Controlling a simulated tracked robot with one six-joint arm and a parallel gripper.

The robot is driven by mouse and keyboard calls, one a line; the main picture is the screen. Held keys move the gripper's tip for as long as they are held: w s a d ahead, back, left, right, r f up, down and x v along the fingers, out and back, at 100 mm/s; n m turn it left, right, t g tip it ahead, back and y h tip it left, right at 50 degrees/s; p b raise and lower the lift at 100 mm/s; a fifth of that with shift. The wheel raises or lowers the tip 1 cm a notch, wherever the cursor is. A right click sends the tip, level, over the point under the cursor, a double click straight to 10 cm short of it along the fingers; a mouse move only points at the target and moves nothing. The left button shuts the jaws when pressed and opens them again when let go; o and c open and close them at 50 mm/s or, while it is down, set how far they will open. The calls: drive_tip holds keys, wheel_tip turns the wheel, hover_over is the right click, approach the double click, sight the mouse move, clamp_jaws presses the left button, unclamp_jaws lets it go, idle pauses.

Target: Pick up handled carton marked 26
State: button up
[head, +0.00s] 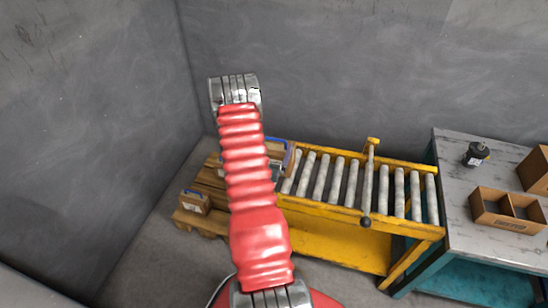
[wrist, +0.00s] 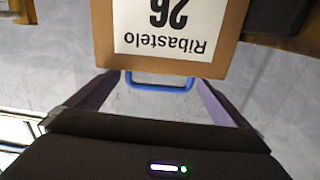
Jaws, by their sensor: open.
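The handled carton marked 26 (wrist: 168,28) fills the top middle of the wrist view. It is brown, with a white label reading "26" and "Ribastelo" upside down. Its blue handle (wrist: 160,83) sticks out toward my gripper (wrist: 158,85). My gripper is open, with one purple finger on each side of the handle. I cannot tell whether either finger touches it. In the head view my red arm hides most of the area around the gripper. A small carton (head: 194,203) with a blue part lies on a wooden pallet at left; its marking is too small to read.
A yellow roller conveyor (head: 325,212) stands right of my arm. The wooden pallet (head: 188,222) is at left. A grey workbench (head: 452,205) at right bears a divided cardboard box (head: 507,222) and a black motor-like part (head: 475,154). Grey walls close off the back and left.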

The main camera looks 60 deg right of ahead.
drive_tip(key=shift+w+d, duration=0.15)
drive_tip(key=shift+d, duration=1.2)
drive_tip(key=shift+c, duration=0.4)
drive_tip(key=c, duration=1.8)
drive_tip(key=shift+w+r, duration=0.1)
drive_tip(key=shift+r, duration=0.05)
drive_tip(key=shift+c, duration=0.3)
drive_tip(key=shift+r, duration=0.1)
drive_tip(key=shift+r, duration=4.9)
